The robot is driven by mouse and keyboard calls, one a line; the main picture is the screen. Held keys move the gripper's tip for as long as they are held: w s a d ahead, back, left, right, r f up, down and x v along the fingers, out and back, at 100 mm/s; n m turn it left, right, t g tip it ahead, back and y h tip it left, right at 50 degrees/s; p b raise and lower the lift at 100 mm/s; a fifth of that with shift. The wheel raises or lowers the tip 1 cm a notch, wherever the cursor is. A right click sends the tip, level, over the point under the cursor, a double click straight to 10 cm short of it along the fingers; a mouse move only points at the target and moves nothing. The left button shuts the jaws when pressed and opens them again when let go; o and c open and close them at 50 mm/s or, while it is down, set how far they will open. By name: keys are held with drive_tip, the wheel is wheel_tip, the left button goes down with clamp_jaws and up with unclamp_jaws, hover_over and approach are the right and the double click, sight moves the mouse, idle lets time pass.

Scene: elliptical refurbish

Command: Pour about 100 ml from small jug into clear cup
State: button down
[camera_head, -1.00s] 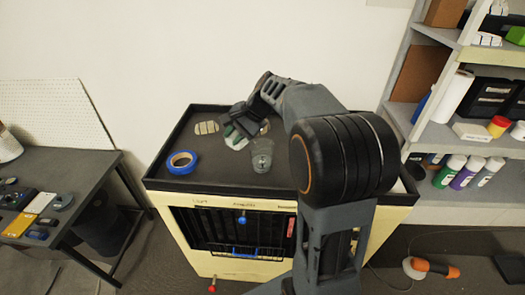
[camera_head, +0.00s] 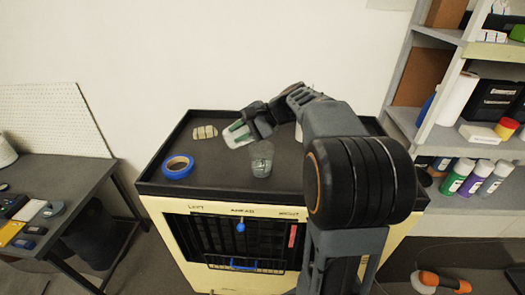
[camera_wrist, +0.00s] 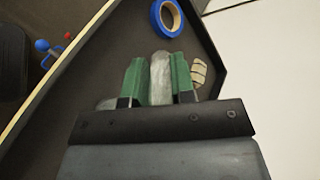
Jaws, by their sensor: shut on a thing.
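The clear cup (camera_head: 261,160) stands upright on the dark top of the cart, near its middle. My gripper (camera_head: 238,133) is just behind and left of the cup. Its green fingers are shut on a pale, see-through thing, which I take for the small jug (camera_head: 232,141). The jug seems tilted in the head view, and my fingers hide part of it. In the wrist view the jug (camera_wrist: 160,72) sits between the two green fingers (camera_wrist: 158,82). I cannot tell any liquid or its level in either vessel.
A blue tape roll (camera_head: 178,167) lies at the left of the cart top (camera_head: 215,178), with a beige slatted piece (camera_head: 204,132) behind it. A raised dark rim edges the top. A shelf (camera_head: 450,140) with bottles stands right, a table (camera_head: 60,190) left.

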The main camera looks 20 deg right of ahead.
drive_tip(key=shift+s+d+f+t+y+b, duration=0.1)
drive_tip(key=shift+d+f+t+y+b, duration=0.2)
drive_tip(key=shift+y+b, duration=0.55)
drive_tip(key=shift+r+h, duration=0.15)
drive_tip(key=shift+h, duration=0.1)
drive_tip(key=shift+a, duration=0.2)
drive_tip(key=shift+a, duration=0.15)
drive_tip(key=shift+s+d+b, duration=0.15)
drive_tip(key=shift+d+b, duration=0.05)
drive_tip(key=shift+b, duration=0.25)
idle(0.5)
drive_tip(key=shift+w+a+y, duration=0.2)
drive_tip(key=shift+y, duration=0.2)
idle(0.4)
drive_tip(key=shift+s+d+f+b, duration=0.1)
drive_tip(key=shift+d+f+b, duration=0.1)
drive_tip(key=shift+b, duration=0.25)
idle(0.7)
drive_tip(key=shift+f+t+b, duration=0.1)
drive_tip(key=shift+t+b, duration=0.2)
drive_tip(key=shift+b, duration=0.05)
idle(1.0)
drive_tip(key=shift+r+y, duration=0.2)
drive_tip(key=shift+y, duration=0.5)
idle(1.6)
